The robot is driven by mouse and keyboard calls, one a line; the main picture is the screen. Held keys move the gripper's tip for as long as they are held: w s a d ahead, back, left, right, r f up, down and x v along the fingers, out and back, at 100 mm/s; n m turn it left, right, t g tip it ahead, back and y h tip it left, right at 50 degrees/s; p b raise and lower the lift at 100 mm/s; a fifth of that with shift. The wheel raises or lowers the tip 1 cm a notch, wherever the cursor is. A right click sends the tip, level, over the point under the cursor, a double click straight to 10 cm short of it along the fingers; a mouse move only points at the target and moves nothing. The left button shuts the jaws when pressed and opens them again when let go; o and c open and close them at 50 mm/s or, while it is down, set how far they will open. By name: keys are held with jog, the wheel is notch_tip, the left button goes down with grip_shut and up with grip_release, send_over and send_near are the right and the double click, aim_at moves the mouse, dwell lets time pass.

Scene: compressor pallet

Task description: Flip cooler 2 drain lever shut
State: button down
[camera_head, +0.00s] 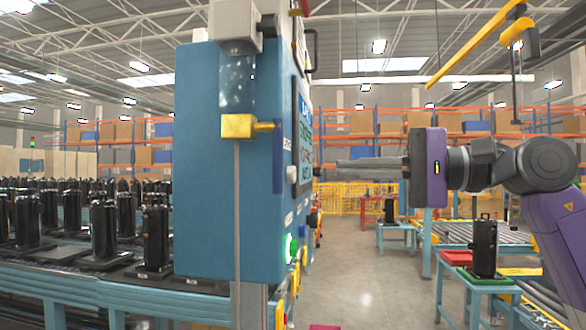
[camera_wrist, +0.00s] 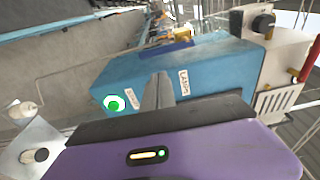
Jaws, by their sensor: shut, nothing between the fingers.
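A brass drain valve (camera_head: 240,126) sits under a clear cylinder on the near face of a blue cabinet. A flat blue lever (camera_head: 278,157) hangs down from its stem beside the cabinet's right edge; I cannot read any cooler number on it. A yellow fitting with a blue part (camera_wrist: 172,51), apparently this valve and lever, shows beyond the cabinet in the wrist view. My gripper (camera_head: 341,163) is shut and empty, its fingers pointing left, to the right of the lever and apart from it. The shut fingers (camera_wrist: 160,88) also show in the wrist view, in front of the cabinet's labelled face.
The blue cabinet (camera_head: 205,170) carries a screen (camera_head: 304,140) and a lit green button (camera_head: 290,247) on its right side. A grey-white box (camera_head: 234,20) sits above the cylinder. Black compressors (camera_head: 104,228) stand at the left.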

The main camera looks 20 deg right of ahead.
aim_at(278, 156)
dwell(0.4)
jog(key=p+x, duration=0.3)
jog(key=x, duration=0.7)
